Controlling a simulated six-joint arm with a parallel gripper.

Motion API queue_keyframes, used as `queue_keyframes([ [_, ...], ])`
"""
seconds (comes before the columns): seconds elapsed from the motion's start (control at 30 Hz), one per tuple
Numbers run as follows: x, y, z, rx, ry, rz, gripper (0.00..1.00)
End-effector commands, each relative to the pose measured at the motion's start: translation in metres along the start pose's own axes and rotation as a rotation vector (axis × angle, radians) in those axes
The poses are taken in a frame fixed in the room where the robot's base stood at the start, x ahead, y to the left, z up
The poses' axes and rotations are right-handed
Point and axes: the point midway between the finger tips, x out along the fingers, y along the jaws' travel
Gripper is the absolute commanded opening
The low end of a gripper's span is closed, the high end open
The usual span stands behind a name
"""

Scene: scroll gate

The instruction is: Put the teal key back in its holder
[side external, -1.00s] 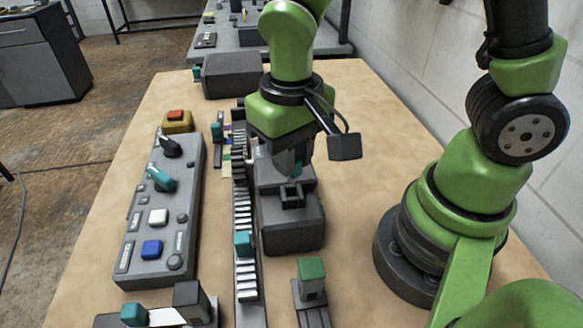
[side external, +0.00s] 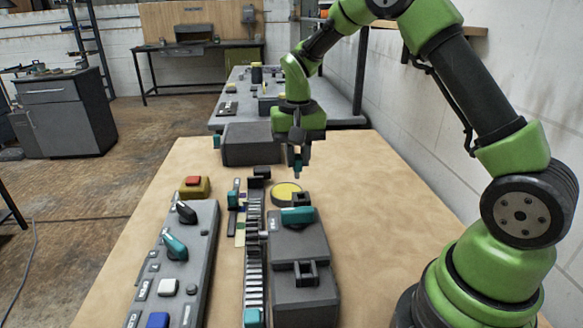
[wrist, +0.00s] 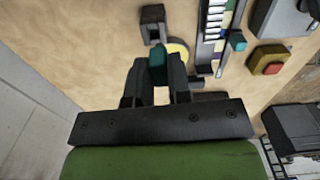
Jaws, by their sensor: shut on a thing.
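My gripper (side external: 297,172) is shut on the teal key (wrist: 157,62), which shows between the dark fingertips in the wrist view. In the side view the gripper points down in the air beyond the dark grey housing (side external: 305,240), above the table's far part. Only a little teal shows at the fingers there. A dark slotted block (side external: 305,274) stands on the housing, and a teal bar (side external: 298,216) lies across the housing's far end. In the wrist view a small dark block with a square top (wrist: 152,22) stands ahead of the fingertips. I cannot tell which part is the holder.
A yellow disc (side external: 287,192) lies near the far end of the toothed rail (side external: 254,260). The control panel (side external: 178,265) with knobs and buttons is at left. A red button on a yellow box (side external: 194,186) and a dark box (side external: 250,144) are farther back. The table's right side is clear.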

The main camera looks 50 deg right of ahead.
Motion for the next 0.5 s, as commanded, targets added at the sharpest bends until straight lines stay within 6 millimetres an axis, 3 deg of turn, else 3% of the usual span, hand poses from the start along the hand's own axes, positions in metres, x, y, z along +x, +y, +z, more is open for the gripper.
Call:
queue_keyframes([
  [0.17, 0.010, 0.013, -0.019, 0.049, 0.000, 0.000, 0.00],
  [0.5, 0.035, 0.014, -0.020, 0.050, -0.002, 0.001, 0.00],
])
